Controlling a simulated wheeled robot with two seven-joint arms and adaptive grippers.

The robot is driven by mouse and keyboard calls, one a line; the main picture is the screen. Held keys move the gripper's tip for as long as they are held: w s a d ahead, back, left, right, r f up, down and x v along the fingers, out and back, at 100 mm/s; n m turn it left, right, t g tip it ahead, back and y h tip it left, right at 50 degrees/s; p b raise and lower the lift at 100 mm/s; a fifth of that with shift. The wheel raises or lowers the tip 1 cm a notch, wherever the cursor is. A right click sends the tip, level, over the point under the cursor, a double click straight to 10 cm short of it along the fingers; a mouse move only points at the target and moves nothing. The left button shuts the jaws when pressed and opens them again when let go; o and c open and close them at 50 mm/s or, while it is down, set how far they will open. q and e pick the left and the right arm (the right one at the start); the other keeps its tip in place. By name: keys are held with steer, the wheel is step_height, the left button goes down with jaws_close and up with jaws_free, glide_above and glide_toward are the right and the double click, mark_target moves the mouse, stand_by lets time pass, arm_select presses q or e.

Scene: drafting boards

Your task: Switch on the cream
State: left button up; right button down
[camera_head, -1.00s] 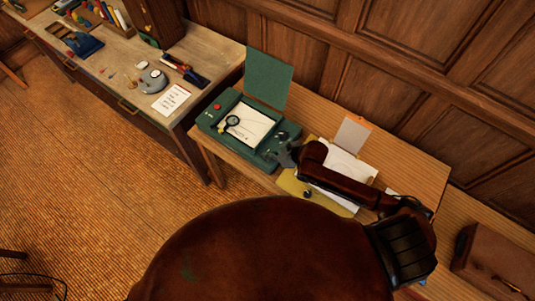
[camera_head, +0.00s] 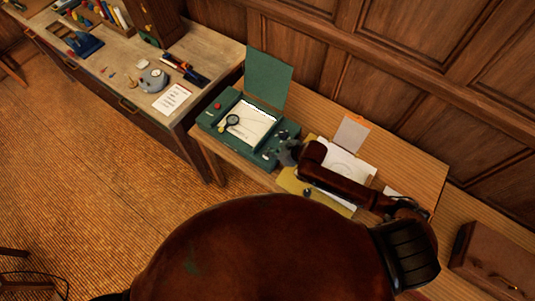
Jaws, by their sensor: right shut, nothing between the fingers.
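A green box-like device (camera_head: 210,121) with a raised green lid (camera_head: 269,78) stands on the table in the middle. Its pale, cream-coloured panel (camera_head: 252,127) faces up. A red knob (camera_head: 218,106) is at its left end, and small dark and pale controls (camera_head: 268,155) are at its right end. I cannot tell which part is the cream switch. My right gripper (camera_head: 284,154) is shut and empty, at the device's right end, hiding part of it. I cannot tell whether it touches. My left gripper is not in view.
A magnifier (camera_head: 232,120) lies on the panel. To the right, under my right arm, are a yellow board (camera_head: 290,184) and paper with a clipboard (camera_head: 351,133). A workbench (camera_head: 215,62) with tools stands at left, and a brown case (camera_head: 495,263) at lower right.

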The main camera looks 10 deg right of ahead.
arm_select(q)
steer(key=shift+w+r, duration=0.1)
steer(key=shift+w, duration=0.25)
arm_select(e)
steer(key=shift+r+p, duration=0.4)
steer(key=r+p, duration=0.3)
steer(key=p, duration=0.1)
steer(key=shift+s+a+r, duration=0.15)
steer(key=shift+a+r, duration=0.05)
steer(key=shift+r, duration=0.2)
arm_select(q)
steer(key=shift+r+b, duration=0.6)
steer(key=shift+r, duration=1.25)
arm_select(e)
steer(key=s+v, duration=0.1)
steer(key=v, duration=0.8)
steer(key=shift+s+a, duration=0.25)
steer(key=shift+a, duration=0.1)
